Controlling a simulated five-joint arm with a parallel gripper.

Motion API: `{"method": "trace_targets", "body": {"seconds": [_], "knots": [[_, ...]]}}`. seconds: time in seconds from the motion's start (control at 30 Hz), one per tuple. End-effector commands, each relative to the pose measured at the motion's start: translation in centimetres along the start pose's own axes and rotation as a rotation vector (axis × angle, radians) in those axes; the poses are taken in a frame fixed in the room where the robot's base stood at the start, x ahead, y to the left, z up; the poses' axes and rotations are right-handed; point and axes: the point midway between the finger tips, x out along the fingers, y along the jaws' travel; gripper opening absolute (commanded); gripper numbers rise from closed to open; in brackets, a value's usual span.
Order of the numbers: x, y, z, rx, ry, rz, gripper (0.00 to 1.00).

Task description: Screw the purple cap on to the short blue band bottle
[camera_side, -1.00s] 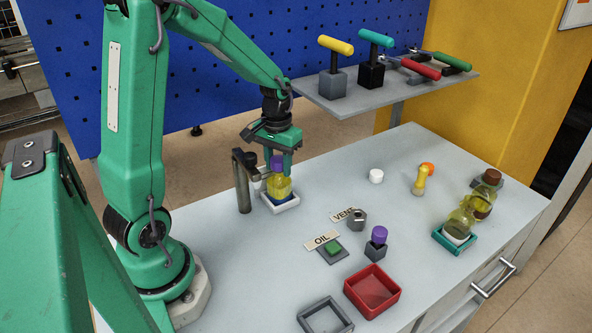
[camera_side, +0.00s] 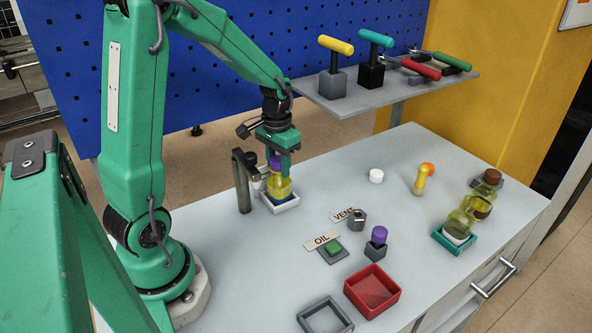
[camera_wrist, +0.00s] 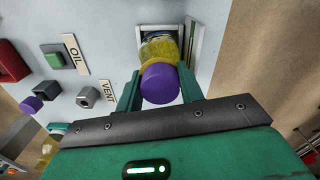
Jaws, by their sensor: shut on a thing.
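A bottle of yellow liquid (camera_side: 279,187) stands upright in a white square tray (camera_side: 284,208). Something dark blue shows low at its base, but I cannot tell clearly whether it is a band. A purple cap (camera_side: 276,163) sits on top of the bottle; in the wrist view the cap (camera_wrist: 160,84) covers the bottle's mouth. My gripper (camera_wrist: 158,92) is shut on the purple cap from above, one finger on each side. The threads are hidden, so I cannot tell how tight the cap is.
A post with a clamp arm (camera_side: 243,183) stands close left of the bottle. A second purple cap (camera_side: 379,234) sits on a grey block. A hex nut (camera_side: 357,219), red tray (camera_side: 372,291) and other bottles (camera_side: 461,219) are to the right. A shelf (camera_side: 385,90) holds several T-handles.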

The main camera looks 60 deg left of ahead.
Motion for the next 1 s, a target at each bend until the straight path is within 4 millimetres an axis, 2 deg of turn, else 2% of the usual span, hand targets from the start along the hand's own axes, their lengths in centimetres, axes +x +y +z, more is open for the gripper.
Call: {"method": "trace_targets", "body": {"seconds": [0.17,0.5,0.53,0.63,1.0], "knots": [[0.03,0.0,0.01,0.067,-0.001,0.0,0.22],[0.04,0.0,0.02,0.081,-0.001,0.0,0.22],[0.04,0.0,0.02,0.083,-0.001,0.0,0.41],[0.04,0.0,0.02,0.082,-0.001,0.0,0.61],[-0.13,0.0,0.0,0.081,0.0,0.0,0.63]]}}
